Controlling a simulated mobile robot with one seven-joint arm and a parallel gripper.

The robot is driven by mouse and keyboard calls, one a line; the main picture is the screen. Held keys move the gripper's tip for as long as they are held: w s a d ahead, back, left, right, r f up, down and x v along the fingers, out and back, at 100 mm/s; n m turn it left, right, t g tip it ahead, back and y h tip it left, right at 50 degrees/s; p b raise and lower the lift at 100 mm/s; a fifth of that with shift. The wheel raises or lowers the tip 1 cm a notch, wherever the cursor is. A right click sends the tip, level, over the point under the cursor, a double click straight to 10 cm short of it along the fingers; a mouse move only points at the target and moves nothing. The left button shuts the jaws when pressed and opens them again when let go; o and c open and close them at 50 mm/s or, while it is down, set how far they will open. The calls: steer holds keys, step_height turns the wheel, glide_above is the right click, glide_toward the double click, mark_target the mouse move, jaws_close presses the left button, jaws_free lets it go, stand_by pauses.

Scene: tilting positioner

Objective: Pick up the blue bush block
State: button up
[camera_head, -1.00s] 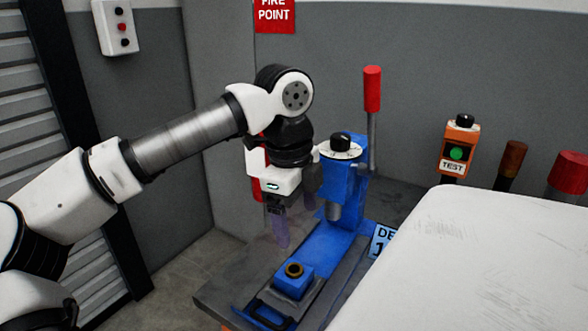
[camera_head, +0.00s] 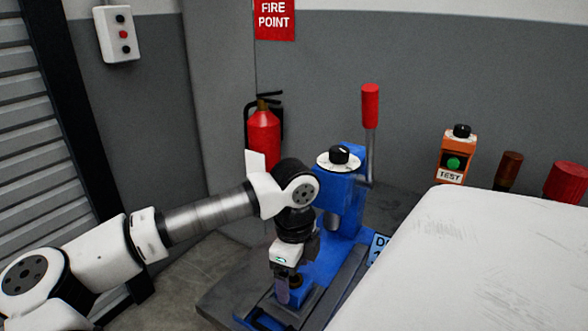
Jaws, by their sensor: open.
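The blue bush block (camera_head: 301,294) sits on the base of the blue press (camera_head: 342,205), in front of its column. My gripper is in front of it and hides much of it, including most of the bush in its top. The jaws are open. I cannot tell whether the fingers are around the block or just in front of it, or whether they touch it.
The press column with its dial (camera_head: 339,156) and red-topped lever (camera_head: 370,106) stands just behind my gripper. A large white surface (camera_head: 470,260) fills the right. An orange TEST box (camera_head: 455,155) and a fire extinguisher (camera_head: 263,131) are farther back.

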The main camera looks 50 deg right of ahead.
steer(key=shift+f, duration=1.05)
jaws_close()
steer(key=shift+r, duration=0.1)
